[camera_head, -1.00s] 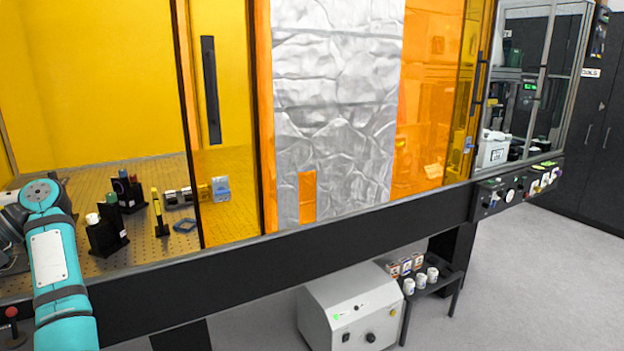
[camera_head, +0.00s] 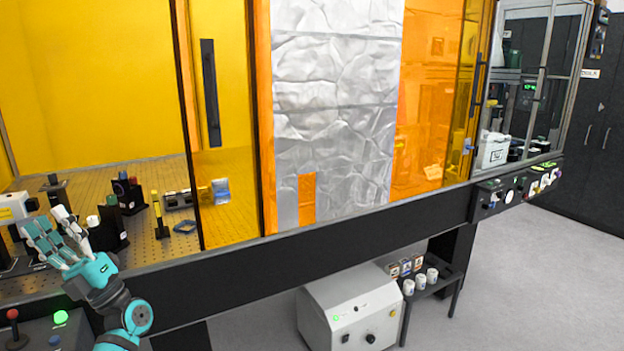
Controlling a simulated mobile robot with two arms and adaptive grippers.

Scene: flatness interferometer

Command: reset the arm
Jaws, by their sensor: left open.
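My left arm comes in at the lower left, and its teal and grey left gripper (camera_head: 55,236) shows at the front left edge of the optical table (camera_head: 150,248). Its fingers point up and away, apart from each other, with nothing seen between them. The gripper is in front of the black mounts at the left end of the table. I cannot tell whether it touches anything. My right gripper is out of the picture.
Black optic mounts (camera_head: 106,232) stand on the perforated table near the gripper. A control box with a green button (camera_head: 61,317) and a red-knobbed lever (camera_head: 12,314) is below. Orange panels (camera_head: 222,90) and a crinkled silver sheet (camera_head: 335,110) close off the middle. Grey floor lies right.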

